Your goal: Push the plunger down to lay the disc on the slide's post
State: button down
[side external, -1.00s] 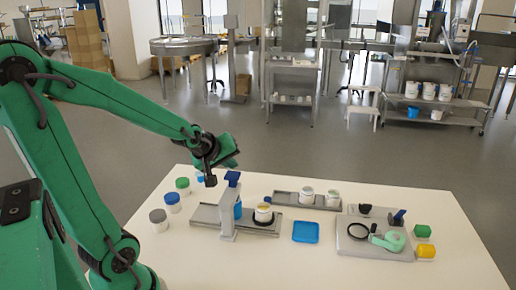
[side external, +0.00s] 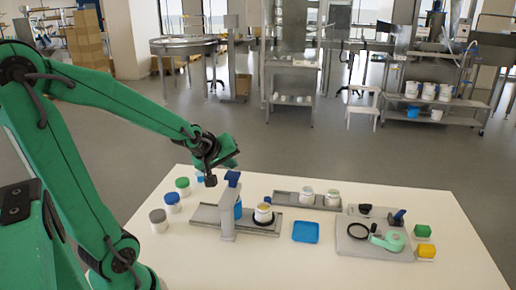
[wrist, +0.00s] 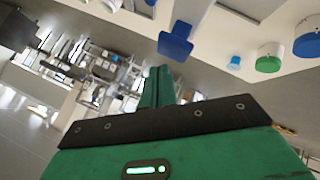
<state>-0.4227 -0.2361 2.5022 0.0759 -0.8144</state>
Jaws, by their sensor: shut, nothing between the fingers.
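The plunger's blue top (side external: 232,178) sits on a grey upright press (side external: 228,218); it also shows in the wrist view (wrist: 176,42). A blue cylinder (side external: 238,208) shows beside the upright. The grey slide (side external: 204,216) runs under the press. A white jar (side external: 264,213) in a dark ring stands at the slide's right end. My gripper (side external: 210,181) is shut and empty, in the air just left of the plunger top and apart from it in the side view. I cannot make out the disc or the slide's post.
Jars with green (side external: 182,183), blue (side external: 172,199) and grey (side external: 158,218) lids stand left of the slide. A blue tray (side external: 305,232), a grey tray with two jars (side external: 284,198) and a grey board with tools (side external: 358,246) lie right. The front table is clear.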

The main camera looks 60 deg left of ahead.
jog(key=shift+f, duration=0.2)
dwell(0.5)
jog(key=shift+f, duration=0.25)
jog(key=shift+f, duration=0.9)
dwell(1.6)
jog(key=shift+r, duration=1.35)
notch_tip(320, 180, up, 6)
dwell(0.7)
jog(key=shift+d, duration=0.1)
dwell(0.5)
